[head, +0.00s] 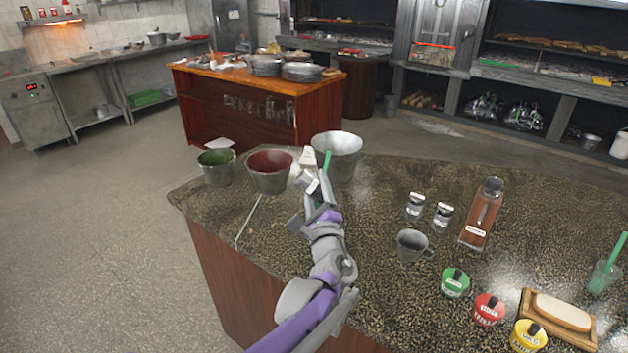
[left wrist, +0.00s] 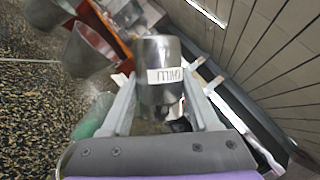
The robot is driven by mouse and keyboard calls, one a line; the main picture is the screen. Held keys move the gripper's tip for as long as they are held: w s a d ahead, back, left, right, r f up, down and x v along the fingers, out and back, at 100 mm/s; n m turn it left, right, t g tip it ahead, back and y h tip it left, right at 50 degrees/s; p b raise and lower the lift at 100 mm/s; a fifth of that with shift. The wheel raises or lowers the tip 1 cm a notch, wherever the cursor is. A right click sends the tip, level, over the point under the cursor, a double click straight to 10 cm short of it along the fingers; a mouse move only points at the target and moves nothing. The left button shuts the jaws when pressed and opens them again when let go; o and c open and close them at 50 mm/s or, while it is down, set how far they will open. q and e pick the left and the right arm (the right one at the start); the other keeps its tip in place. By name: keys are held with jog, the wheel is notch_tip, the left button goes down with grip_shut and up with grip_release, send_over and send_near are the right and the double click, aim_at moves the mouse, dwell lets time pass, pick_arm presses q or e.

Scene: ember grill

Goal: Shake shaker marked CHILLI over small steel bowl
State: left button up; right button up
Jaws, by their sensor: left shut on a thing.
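My left gripper (head: 308,178) is shut on a steel shaker (head: 297,177). In the left wrist view the shaker (left wrist: 163,88) sits between the two fingers, its white label upside down and seeming to read CHILLI. In the head view it is tilted beside the right rim of a steel bowl with dark red contents (head: 271,172); I cannot tell whether it is over the opening. A steel bowl with green contents (head: 216,168) stands to the left, and a larger steel bowl (head: 340,160) stands behind my gripper. Which bowl is the small one is unclear. My right gripper is out of view.
On the counter (head: 370,215), two more shakers (head: 415,206), a steel mug (head: 411,246), a brown bottle (head: 481,215), lidded tubs (head: 489,308) and a bread board (head: 555,315) stand to the right. A thin skewer (head: 250,218) lies near the left edge.

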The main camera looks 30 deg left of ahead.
aim_at(316, 198)
pick_arm(q)
jog(key=shift+s+d+f+b, duration=0.1)
jog(key=shift+d+f+b, duration=0.05)
jog(key=shift+f+b, duration=0.5)
notch_tip(316, 198, down, 6)
jog(key=b, duration=0.4)
notch_tip(316, 198, up, 4)
jog(key=p, duration=0.3)
jog(key=shift+r, duration=0.25)
jog(key=shift+f, duration=0.15)
